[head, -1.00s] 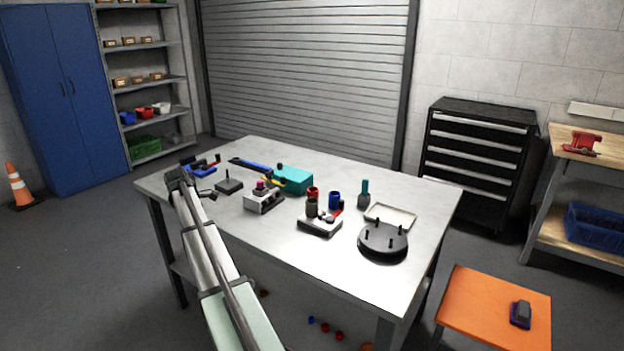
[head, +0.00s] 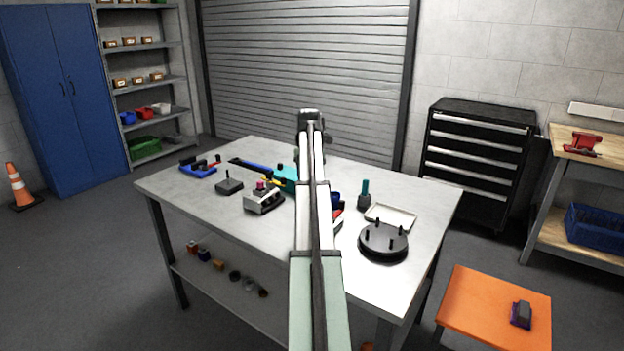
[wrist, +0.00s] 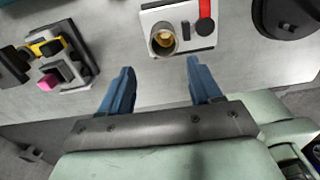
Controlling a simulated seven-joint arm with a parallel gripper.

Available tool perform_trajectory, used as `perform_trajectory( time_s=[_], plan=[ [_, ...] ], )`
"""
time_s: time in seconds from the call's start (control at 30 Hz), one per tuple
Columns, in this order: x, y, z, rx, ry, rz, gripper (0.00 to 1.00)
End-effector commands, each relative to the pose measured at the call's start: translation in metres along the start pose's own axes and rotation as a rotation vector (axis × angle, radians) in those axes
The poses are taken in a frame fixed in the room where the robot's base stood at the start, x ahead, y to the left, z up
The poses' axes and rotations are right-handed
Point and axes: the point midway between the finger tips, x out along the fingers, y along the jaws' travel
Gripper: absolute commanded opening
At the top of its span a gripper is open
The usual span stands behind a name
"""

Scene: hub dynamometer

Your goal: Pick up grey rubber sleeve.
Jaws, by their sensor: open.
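In the wrist view the grey rubber sleeve (wrist: 161,46) is an open-topped dark grey cylinder with a yellowish inside. It stands upright at the near left part of a white block (wrist: 183,47). My gripper (wrist: 159,72) is open and empty, its two blue fingers spread to the left and right of the sleeve's line. The sleeve lies beyond the fingertips in the picture, apart from them. In the head view my arm hides the sleeve and most of its block.
A grey fixture with a magenta part (head: 263,198) stands left of my arm. A teal box (head: 286,175) is partly behind the arm. A round black base with pegs (head: 383,243), a white tray (head: 391,215) and a teal-handled tool (head: 364,195) stand to the right. The table's front left is clear.

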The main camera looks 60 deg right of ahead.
Motion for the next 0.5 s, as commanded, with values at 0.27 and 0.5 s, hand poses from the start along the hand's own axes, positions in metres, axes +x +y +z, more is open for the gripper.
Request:
perform_trajectory(
  time_s=[0.27, 0.5],
  plan=[
    [0.008, -0.007, 0.004, -0.017, 0.004, 0.005, 0.63],
    [0.030, -0.007, 0.003, -0.016, 0.005, 0.004, 0.63]
  ],
)
